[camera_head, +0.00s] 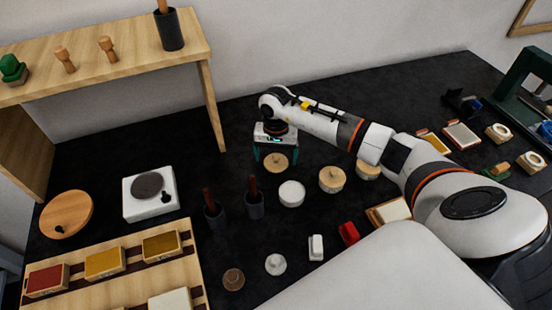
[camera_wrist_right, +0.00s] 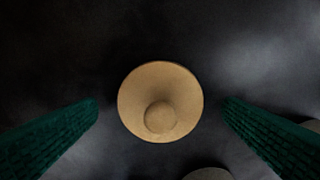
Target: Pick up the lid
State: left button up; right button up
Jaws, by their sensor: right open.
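A round tan wooden lid (camera_head: 276,164) with a small knob lies on the dark table in the head view. It also shows in the middle of the right wrist view (camera_wrist_right: 146,84). My right gripper (camera_head: 275,157) points down over the lid with its green fingers apart, one on each side. In the wrist view the open fingers (camera_wrist_right: 160,112) stand clear of the lid's edge, and nothing is between them in their grip. How high they are above the table is hard to tell. My left gripper is not in view.
A white round pot (camera_head: 291,193) and wood-topped pots (camera_head: 332,180) stand close in front and to the right of the lid. Dark cups with handles (camera_head: 254,205) stand in front. A wooden shelf (camera_head: 110,66) is at the left. The table behind the lid is bare.

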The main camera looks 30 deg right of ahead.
jog(key=shift+f, duration=0.55)
jog(key=c, duration=1.1)
